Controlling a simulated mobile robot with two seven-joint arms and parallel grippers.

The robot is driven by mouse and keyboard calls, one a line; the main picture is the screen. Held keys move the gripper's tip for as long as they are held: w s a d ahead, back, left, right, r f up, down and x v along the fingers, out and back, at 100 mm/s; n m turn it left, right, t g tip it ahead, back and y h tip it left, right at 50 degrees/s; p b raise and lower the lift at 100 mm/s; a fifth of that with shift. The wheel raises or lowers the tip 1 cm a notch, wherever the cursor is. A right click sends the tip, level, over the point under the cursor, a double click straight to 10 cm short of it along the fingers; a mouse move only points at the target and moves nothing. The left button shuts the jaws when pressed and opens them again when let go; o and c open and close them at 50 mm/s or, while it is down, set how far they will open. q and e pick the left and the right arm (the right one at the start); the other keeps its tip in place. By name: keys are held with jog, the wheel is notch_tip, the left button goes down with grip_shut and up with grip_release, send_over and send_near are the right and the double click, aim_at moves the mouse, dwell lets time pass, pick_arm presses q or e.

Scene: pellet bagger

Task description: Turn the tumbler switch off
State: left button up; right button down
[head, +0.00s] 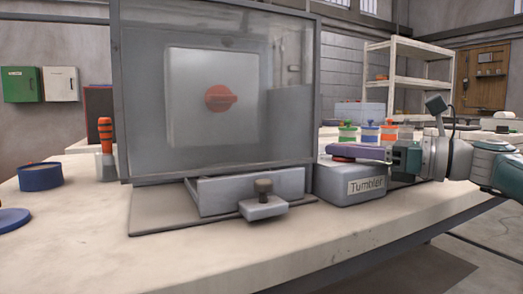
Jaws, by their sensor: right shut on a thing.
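The tumbler switch is a grey box (350,190) labelled "Tumbler" on the table, right of the framed clear panel. A red part (343,159) shows on its top, mostly covered by my gripper. My right gripper (345,151) reaches in from the right, with its long purple-grey fingers lying level just over the box. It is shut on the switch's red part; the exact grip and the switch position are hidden. My left gripper is not in view.
A large framed clear panel (290,50) stands left of the box, with a red rotary knob (220,97) behind it. A grey block with a knob (263,206) sits in front. A blue round container (40,177) is at left. The table's front is clear.

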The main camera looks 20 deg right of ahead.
jog(key=c, duration=0.9)
grip_release()
jog(key=p+v, duration=0.2)
jog(key=v, duration=0.7)
jog(key=shift+s+d+r, duration=0.1)
jog(key=shift+s+d, duration=0.15)
jog(key=shift+s, duration=0.05)
